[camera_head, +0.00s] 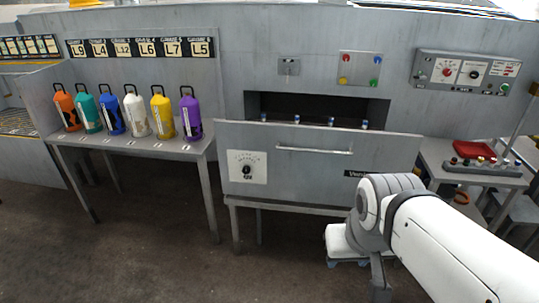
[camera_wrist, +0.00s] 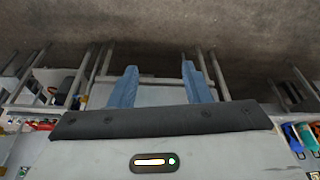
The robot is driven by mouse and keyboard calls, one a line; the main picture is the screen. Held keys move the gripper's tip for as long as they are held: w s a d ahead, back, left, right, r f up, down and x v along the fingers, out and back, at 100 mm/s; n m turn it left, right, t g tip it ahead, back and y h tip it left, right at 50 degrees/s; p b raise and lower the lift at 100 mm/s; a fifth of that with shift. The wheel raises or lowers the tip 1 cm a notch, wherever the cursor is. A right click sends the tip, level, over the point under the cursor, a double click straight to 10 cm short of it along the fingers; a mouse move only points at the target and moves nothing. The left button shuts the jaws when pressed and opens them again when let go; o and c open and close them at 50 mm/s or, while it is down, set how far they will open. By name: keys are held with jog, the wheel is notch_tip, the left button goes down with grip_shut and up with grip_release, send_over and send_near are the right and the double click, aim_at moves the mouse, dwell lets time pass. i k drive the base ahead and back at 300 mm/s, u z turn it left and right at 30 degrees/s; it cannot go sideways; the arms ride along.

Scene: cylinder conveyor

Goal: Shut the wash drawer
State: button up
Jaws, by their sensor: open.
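The wash drawer (camera_head: 270,172) is a grey box front with a horizontal bar handle (camera_head: 313,151). It stands pulled out from the machine, with a dark opening (camera_head: 345,107) behind and above its top edge. Tops of several small blue-and-silver items show along that edge. My gripper (camera_head: 346,263) is low, in front of and below the drawer's right end, apart from the handle. My arm hides the drawer's lower right corner. In the wrist view my gripper (camera_wrist: 158,68) has its two blue fingers spread wide, with nothing held between them.
A table (camera_head: 130,143) at left carries several coloured bottles under label plates. A side table (camera_head: 440,155) at right holds a red tray (camera_head: 474,149) and a rack of small items. A control panel (camera_head: 466,72) is on the wall. The floor in front of the drawer is clear.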

aim_at(320, 163)
jog(key=u, duration=0.2)
jog(key=i, duration=1.1)
jog(key=z, duration=0.5)
